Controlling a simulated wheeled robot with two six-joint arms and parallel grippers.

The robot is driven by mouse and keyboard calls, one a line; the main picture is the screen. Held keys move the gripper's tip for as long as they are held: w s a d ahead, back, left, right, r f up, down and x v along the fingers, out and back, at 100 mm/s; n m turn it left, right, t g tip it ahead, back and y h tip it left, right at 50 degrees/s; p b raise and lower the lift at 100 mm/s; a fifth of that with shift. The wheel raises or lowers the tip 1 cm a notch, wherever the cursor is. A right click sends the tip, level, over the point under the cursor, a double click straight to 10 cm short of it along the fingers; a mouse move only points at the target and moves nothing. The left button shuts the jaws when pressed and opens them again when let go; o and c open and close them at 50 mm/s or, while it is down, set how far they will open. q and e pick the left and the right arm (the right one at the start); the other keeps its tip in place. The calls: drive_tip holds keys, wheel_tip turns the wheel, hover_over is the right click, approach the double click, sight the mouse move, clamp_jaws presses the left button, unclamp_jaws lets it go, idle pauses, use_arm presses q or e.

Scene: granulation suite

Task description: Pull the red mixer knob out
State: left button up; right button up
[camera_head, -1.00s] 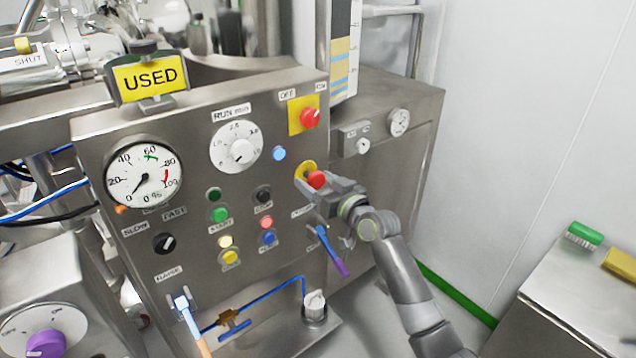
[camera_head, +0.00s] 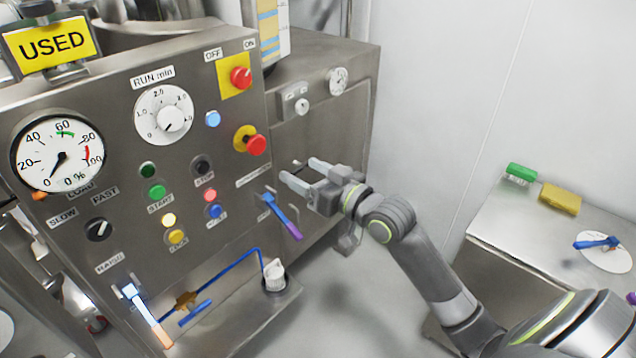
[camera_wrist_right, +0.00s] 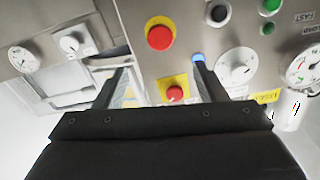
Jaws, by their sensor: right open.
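A round red mushroom knob (camera_head: 257,145) on a round yellow collar sits on the right side of the steel control panel (camera_head: 110,180). A red OFF/ON rotary switch (camera_head: 241,77) on a yellow square is above it. My right gripper (camera_head: 302,171) is open and empty, to the right of and below the mushroom knob and apart from it. In the right wrist view its fingers (camera_wrist_right: 162,68) point toward the panel. The mushroom knob (camera_wrist_right: 160,36) and the rotary switch (camera_wrist_right: 174,92) show there between the spread fingers. My left gripper is not in view.
A blue-and-purple lever (camera_head: 281,216) projects from the panel below my right gripper. A white valve knob (camera_head: 274,274) and blue tubing are lower. A steel table (camera_head: 490,235) with a green brush (camera_head: 520,173) and a yellow block (camera_head: 560,198) stands at the right.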

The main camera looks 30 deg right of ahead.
drive_tip(key=shift+v, duration=1.5)
drive_tip(key=w+d+f+m+g+h, duration=0.1)
drive_tip(key=d+f+m+h, duration=0.2)
drive_tip(key=f, duration=0.7)
drive_tip(key=w+d+f+g+h, duration=0.15)
drive_tip(key=d+f, duration=0.35)
drive_tip(key=f, duration=0.6)
drive_tip(key=s+d+f+g+h, duration=0.15)
drive_tip(key=s+f, duration=0.25)
drive_tip(key=f, duration=0.4)
drive_tip(key=s+d+f+m+g+b, duration=0.1)
drive_tip(key=s+f+g, duration=0.15)
drive_tip(key=f, duration=0.45)
drive_tip(key=s+d+f+g+h, duration=0.1)
drive_tip(key=s+f, duration=0.3)
drive_tip(key=f, duration=0.4)
drive_tip(key=s+a+f+g, duration=0.2)
drive_tip(key=s+f+g, duration=0.3)
drive_tip(key=s+f, duration=1.25)
drive_tip(key=s+a+f+g, duration=0.1)
drive_tip(key=s+a+f, duration=0.1)
drive_tip(key=s, duration=0.7)
drive_tip(key=s+a+f+n+g+b, duration=0.1)
drive_tip(key=s+a+f+g, duration=0.1)
drive_tip(key=s, duration=0.8)
drive_tip(key=shift+a+f, duration=0.65)
drive_tip(key=shift+f, duration=0.15)
